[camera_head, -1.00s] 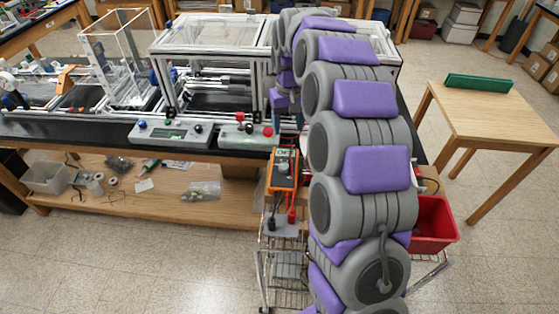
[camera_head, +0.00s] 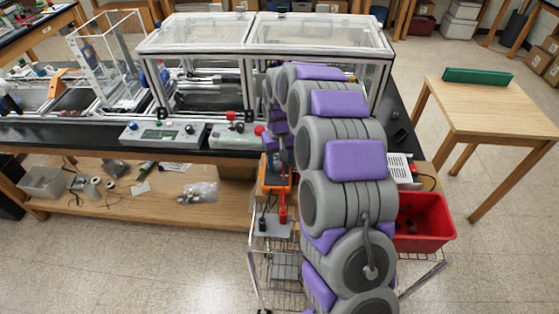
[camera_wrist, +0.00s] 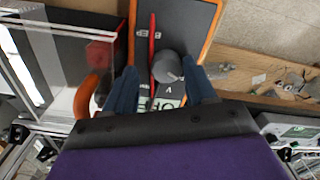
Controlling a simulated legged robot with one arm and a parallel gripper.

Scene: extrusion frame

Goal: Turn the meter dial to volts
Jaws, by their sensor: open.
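The meter has a black face and an orange rim. In the head view the meter (camera_head: 273,181) stands on the cart, mostly hidden by my arm. In the wrist view the meter (camera_wrist: 178,20) appears upside down, with its round grey dial (camera_wrist: 167,66) and partly covered screen (camera_wrist: 160,104). My gripper (camera_wrist: 160,68) is open, with a blue finger on either side of the dial in the picture. The dial appears closer to the right finger. I cannot tell whether either finger touches it, and the dial's setting is not clear.
The transparent enclosure (camera_head: 265,32) stands on the black bench, behind control boxes (camera_head: 163,134). A red bin (camera_head: 422,222) is right of my arm.

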